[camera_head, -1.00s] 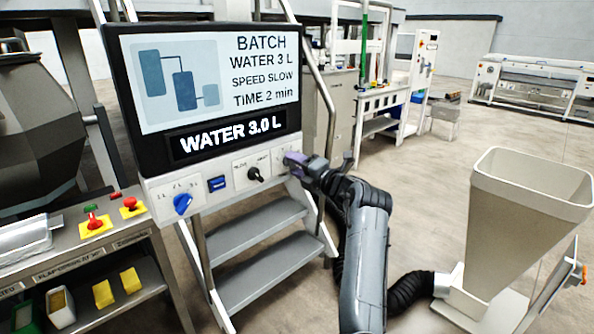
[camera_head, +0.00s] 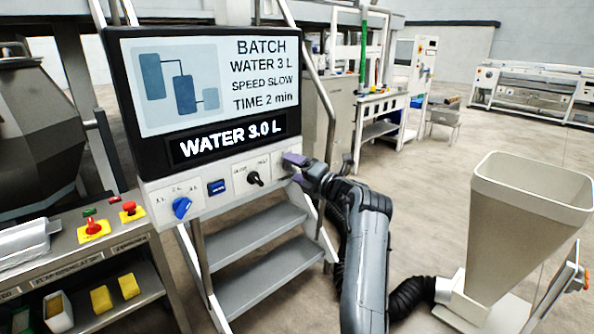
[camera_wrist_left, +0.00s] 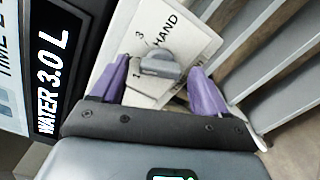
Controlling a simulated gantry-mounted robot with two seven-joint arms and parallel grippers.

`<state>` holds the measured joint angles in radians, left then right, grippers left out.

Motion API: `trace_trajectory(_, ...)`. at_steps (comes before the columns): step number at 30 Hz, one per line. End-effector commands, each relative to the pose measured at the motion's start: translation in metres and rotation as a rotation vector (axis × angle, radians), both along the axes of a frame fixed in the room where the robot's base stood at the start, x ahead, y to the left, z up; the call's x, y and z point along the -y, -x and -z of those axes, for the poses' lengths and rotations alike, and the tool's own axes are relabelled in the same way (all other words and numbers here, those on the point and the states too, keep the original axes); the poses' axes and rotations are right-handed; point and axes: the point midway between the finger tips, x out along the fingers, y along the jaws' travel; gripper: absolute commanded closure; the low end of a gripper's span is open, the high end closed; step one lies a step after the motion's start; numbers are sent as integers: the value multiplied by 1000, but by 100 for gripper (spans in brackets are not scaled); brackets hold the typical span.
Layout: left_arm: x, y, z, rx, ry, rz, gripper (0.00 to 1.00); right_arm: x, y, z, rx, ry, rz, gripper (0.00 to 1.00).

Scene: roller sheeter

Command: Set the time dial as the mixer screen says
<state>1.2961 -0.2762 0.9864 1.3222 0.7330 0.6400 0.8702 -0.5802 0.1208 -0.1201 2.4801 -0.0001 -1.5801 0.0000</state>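The mixer screen (camera_head: 207,82) reads BATCH, WATER 3 L, SPEED SLOW, TIME 2 min, with WATER 3.0 L below. The time dial (camera_wrist_left: 160,66) is a grey knob on a white plate in the left wrist view. The marks 1, 3 and HAND show around it; no 2 is readable, and I cannot tell which mark it points to. My left gripper (camera_wrist_left: 159,72) is open, with a purple finger on either side of the knob and visible gaps. In the head view my left gripper (camera_head: 298,167) covers most of that dial. My right gripper is not in view.
On the same panel are a blue dial (camera_head: 182,207), a blue switch (camera_head: 217,187) and a black knob (camera_head: 254,179). Steps (camera_head: 258,245) stand below. A pale hopper (camera_head: 525,220) stands to the right. Red buttons (camera_head: 93,227) sit on a bench at left.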

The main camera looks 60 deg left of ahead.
Motion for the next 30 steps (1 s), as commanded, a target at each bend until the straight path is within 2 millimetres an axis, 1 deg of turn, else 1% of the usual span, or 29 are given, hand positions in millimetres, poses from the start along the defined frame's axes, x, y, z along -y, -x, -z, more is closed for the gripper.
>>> trace_trajectory(7, 3, -1, 0, -1, 0, 0, 26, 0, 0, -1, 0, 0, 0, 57)
trace_trajectory(11, 14, -3, -1, -1, 1, 4, 26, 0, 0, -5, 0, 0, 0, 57)
trace_trajectory(14, 28, -6, -2, -1, 1, 3, 26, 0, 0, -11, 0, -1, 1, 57)
trace_trajectory(19, 58, -11, -2, -1, 2, 4, 26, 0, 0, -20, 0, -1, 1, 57)
trace_trajectory(24, 84, -16, -1, -3, -2, 2, 26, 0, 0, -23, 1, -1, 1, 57)
trace_trajectory(30, 101, -19, 0, -1, -1, 2, 26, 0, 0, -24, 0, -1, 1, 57)
